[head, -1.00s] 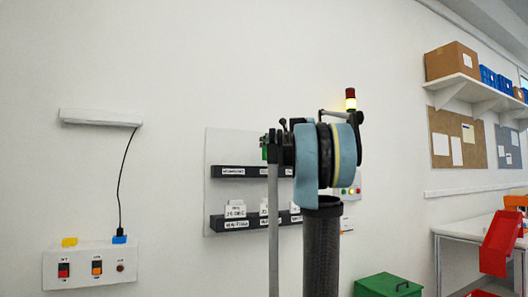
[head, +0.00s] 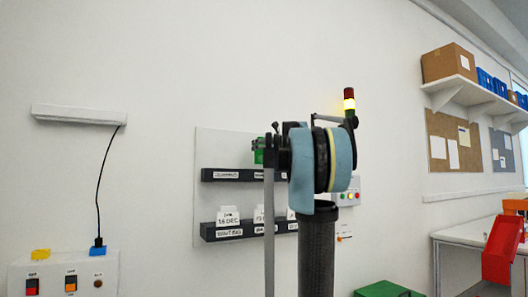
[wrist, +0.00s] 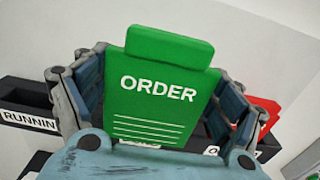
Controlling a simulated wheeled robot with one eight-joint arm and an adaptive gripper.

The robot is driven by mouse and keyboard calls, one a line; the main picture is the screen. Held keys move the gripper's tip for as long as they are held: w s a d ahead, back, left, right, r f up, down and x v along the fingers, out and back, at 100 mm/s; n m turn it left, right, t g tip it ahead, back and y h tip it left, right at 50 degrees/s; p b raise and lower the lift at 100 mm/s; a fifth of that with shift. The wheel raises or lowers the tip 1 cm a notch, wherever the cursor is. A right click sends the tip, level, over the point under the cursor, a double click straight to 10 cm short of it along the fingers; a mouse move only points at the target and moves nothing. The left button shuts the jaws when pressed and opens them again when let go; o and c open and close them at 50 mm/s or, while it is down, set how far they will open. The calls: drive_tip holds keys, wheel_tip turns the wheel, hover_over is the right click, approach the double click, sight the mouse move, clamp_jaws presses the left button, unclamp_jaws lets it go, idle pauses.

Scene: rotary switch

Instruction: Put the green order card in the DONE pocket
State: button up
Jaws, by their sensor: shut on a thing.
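The green order card (wrist: 158,88) fills the middle of the wrist view, slightly tilted, with ORDER in white and several lines below. My gripper (wrist: 155,82) is shut on it, with a finger at each side. In the head view the card shows as a small green patch (head: 259,150) in front of the wall board, above the upper dark pocket rack (head: 225,175). In the wrist view the RUNNING pocket (wrist: 30,121) is at the left. A label behind the card's lower edge is mostly covered, so I cannot read DONE there.
A red card (wrist: 265,108) stands at the right in the wrist view. A lower rack (head: 232,231) holds white cards, one reading 16 DEC (head: 228,217). A switch box (head: 65,275) is at left, a green box (head: 385,289) at lower right. My arm hides the board's right part.

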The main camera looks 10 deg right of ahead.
drive_tip(key=shift+f+x, duration=0.2)
drive_tip(key=shift+x, duration=1.25)
drive_tip(key=shift+f+x, duration=0.15)
drive_tip(key=shift+x, duration=1.3)
drive_tip(key=shift+s, duration=0.1)
drive_tip(key=shift+f, duration=0.1)
drive_tip(key=shift+f, duration=3)
drive_tip(key=o, duration=0.9)
drive_tip(key=shift+c, duration=0.2)
